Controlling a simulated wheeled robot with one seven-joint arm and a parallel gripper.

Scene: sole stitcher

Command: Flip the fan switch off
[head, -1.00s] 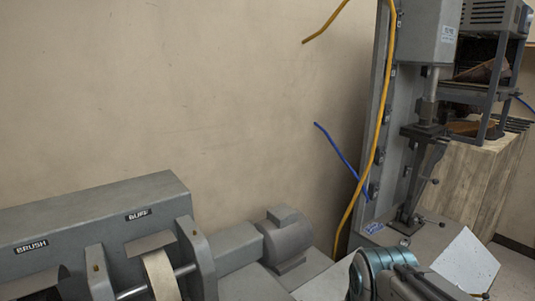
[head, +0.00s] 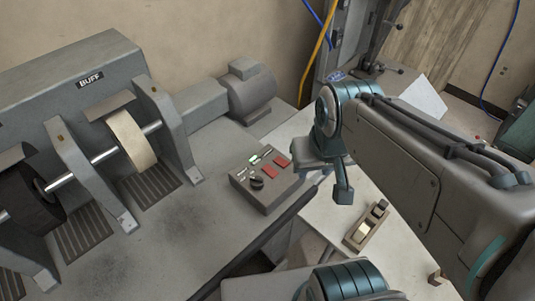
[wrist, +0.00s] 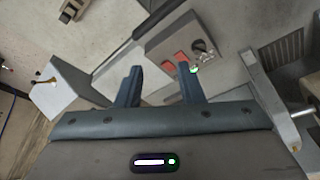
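A grey control box (head: 262,190) stands on the machine bench left of my gripper in the head view. Its top has two red rocker switches, a black knob (head: 256,182) and several small pale parts; labels are too small to read, so I cannot tell which is the fan switch. In the wrist view the red rocker (wrist: 181,57) nearest the fingers shows just beyond the fingertips, and the box (wrist: 160,42) lies ahead. My gripper (head: 326,178) is beside the box, above the bench. The wrist view shows its two fingers (wrist: 159,70) apart, with nothing between them.
A buffing wheel (head: 131,139) on a shaft and a grey motor (head: 247,92) stand left and behind the box. A small block with a switch-like part (head: 367,226) lies on the pale surface to the right. A yellow cable (head: 315,65) hangs behind.

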